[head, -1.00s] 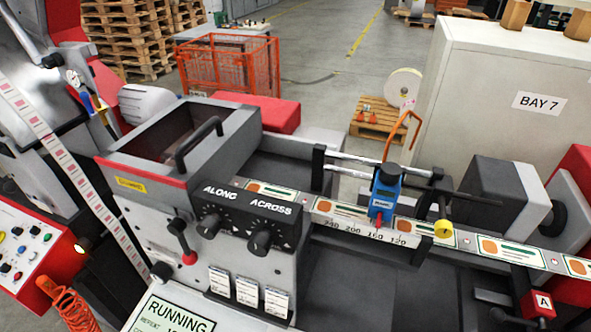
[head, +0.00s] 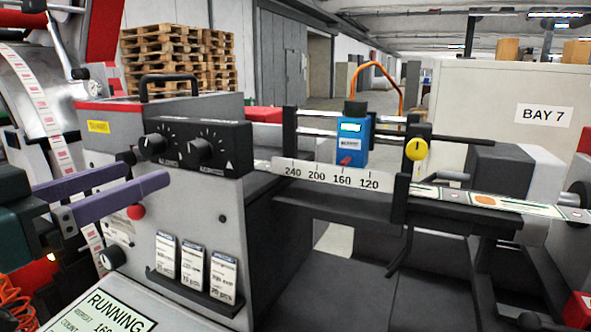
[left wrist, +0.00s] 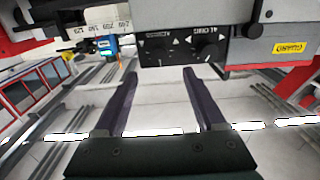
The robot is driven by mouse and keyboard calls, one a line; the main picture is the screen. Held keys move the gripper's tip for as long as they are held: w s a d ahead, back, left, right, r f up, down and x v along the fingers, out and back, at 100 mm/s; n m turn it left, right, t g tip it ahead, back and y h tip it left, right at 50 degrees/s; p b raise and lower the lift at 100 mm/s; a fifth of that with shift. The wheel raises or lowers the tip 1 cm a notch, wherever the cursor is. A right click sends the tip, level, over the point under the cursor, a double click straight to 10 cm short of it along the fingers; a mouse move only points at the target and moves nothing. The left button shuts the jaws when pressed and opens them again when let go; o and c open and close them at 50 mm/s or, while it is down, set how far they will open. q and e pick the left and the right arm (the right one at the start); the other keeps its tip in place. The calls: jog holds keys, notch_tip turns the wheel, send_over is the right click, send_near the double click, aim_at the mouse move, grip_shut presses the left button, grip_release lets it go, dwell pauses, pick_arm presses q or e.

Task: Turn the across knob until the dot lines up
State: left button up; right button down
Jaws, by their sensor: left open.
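The across knob (head: 198,151) is the right one of two black knobs on the black panel (head: 226,140) of the grey machine. The along knob (head: 152,146) is left of it. The knobs' marks and any dot are too small to read. My left gripper (head: 149,171) is open and empty, its two purple fingers just below and left of the knobs, apart from them. In the left wrist view the scene is upside down; the across knob (left wrist: 156,52) and the along knob (left wrist: 208,49) lie beyond the open fingertips. My right gripper is not in view.
A blue sensor (head: 352,140) rides on rails above a white scale (head: 330,175), with a yellow knob (head: 416,149) to its right. A black handle (head: 170,80) tops the machine.

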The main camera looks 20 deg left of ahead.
aim_at(190, 156)
pick_arm(q)
jog(key=w, duration=0.2)
jog(key=w+p, duration=0.1)
jog(key=w, duration=0.5)
jog(key=shift+d+r+p, duration=0.15)
jog(key=shift+d+p, duration=0.15)
jog(key=shift+p, duration=0.1)
jog(key=shift+w+d, duration=0.1)
jog(key=shift+w, duration=0.45)
jog(key=shift+c, duration=0.3)
grip_shut()
